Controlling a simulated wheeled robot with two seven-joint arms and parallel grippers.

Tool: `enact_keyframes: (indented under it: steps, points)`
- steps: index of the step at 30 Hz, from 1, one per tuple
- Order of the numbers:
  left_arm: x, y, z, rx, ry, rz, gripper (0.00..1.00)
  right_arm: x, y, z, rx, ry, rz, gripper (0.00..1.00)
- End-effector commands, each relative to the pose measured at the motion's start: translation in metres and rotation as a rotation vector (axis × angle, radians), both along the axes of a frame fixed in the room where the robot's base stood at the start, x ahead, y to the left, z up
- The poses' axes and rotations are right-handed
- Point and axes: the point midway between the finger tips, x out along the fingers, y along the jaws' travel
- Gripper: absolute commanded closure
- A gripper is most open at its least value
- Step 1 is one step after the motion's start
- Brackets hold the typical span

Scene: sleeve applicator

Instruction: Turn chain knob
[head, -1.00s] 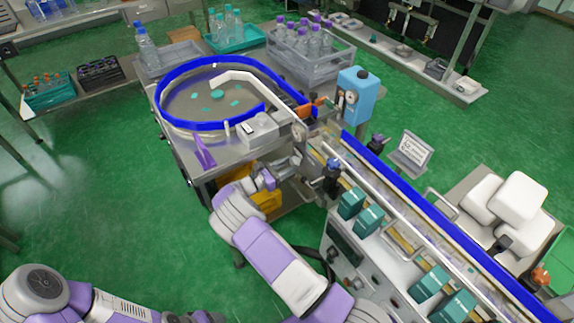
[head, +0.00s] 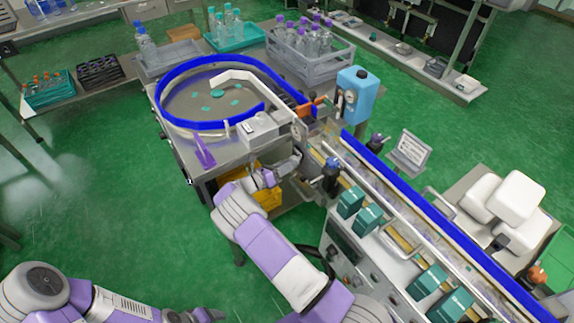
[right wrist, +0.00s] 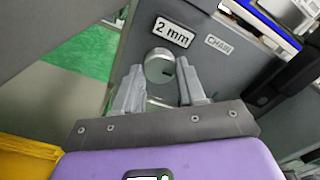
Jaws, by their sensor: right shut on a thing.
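The chain knob (right wrist: 159,66) is a round silver knob on a grey machine panel, next to a "CHAIN" label (right wrist: 219,46) and a "2 mm" sign (right wrist: 174,32). A small dark mark shows on its face. My right gripper (right wrist: 160,88) is shut on the knob, with one finger at each side. In the head view my right gripper (head: 291,166) is at the side of the machine, below the conveyor's left end, and the knob is hidden there.
The conveyor (head: 440,235) with blue rails runs to the lower right. A round feeder with a blue rim (head: 163,122) stands on a metal table beside it. A yellow bin (head: 262,197) is under the table. Green floor is open at left.

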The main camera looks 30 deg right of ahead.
Motion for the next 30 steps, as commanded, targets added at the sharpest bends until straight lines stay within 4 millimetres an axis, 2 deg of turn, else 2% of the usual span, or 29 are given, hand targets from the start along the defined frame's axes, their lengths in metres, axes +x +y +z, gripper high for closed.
enact_keyframes:
  steps: [11,12,17,26,30]
  points:
    - [0.0,0.0,0.0,0.0,0.0,0.0,0.33,0.0,0.001,0.0,0.001,0.004,0.0,0.91]
    - [0.0,0.0,0.0,0.0,0.0,0.0,0.33,0.0,0.001,0.0,0.001,0.004,0.0,0.59]
    - [0.0,0.0,0.0,0.0,0.0,0.0,0.33,0.0,0.001,0.0,0.0,0.004,0.001,0.35]
    - [0.0,0.0,0.0,0.0,0.0,0.0,0.33,0.0,0.002,0.0,0.0,0.003,0.001,0.35]
    - [0.0,0.0,0.003,0.0,0.0,0.0,0.33,0.0,0.017,0.001,0.0,0.003,0.004,0.35]
